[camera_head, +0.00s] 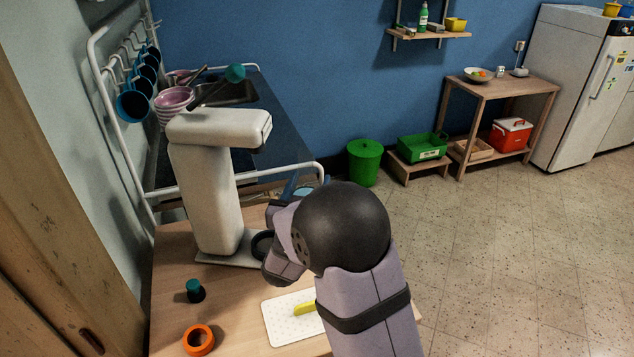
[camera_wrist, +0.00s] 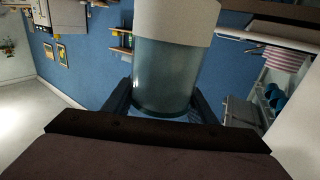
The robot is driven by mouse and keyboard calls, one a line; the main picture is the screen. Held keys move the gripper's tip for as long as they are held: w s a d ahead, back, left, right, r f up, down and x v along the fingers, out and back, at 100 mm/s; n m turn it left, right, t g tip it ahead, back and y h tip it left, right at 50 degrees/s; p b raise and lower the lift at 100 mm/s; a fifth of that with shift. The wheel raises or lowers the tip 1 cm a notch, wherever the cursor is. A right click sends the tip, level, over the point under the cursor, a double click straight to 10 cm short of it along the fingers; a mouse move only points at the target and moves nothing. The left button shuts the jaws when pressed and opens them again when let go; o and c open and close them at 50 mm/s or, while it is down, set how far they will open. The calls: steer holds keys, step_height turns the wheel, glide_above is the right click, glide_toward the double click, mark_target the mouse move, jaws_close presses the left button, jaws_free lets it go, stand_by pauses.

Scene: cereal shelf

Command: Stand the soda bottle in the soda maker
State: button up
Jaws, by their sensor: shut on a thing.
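The white soda maker (camera_head: 205,195) stands upright at the left of the wooden table in the head view. Its head overhangs a flat base with a dark ring (camera_head: 262,244). The soda bottle (camera_wrist: 165,75) is a clear blue-grey cylinder with a white part at the top of the wrist picture. My gripper (camera_wrist: 163,100) is shut on the bottle, with a dark finger on each side. In the head view my arm hides most of the gripper and bottle, beside the soda maker. The bottle's distance from the dark ring cannot be told.
On the table (camera_head: 235,300) are a dark piece with a green top (camera_head: 195,291), an orange ring (camera_head: 198,341) and a white dotted board (camera_head: 280,322) with a yellow item (camera_head: 304,308). A white rail (camera_head: 250,182) runs behind the soda maker. Open floor lies right.

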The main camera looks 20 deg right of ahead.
steer(key=w+a+p, duration=0.1)
steer(key=w+a, duration=0.2)
steer(key=a, duration=0.6)
steer(key=shift+a, duration=0.3)
stand_by(0.5)
steer(key=shift+r, duration=0.1)
steer(key=shift+s+f+b, duration=0.1)
steer(key=shift+f+b, duration=0.9)
steer(key=shift+f, duration=0.45)
stand_by(1.1)
steer(key=o, duration=1.3)
steer(key=b+v, duration=0.1)
steer(key=v, duration=0.6)
steer(key=shift+s+a+b, duration=0.1)
steer(key=shift+s+b, duration=0.05)
steer(key=shift+b, duration=0.15)
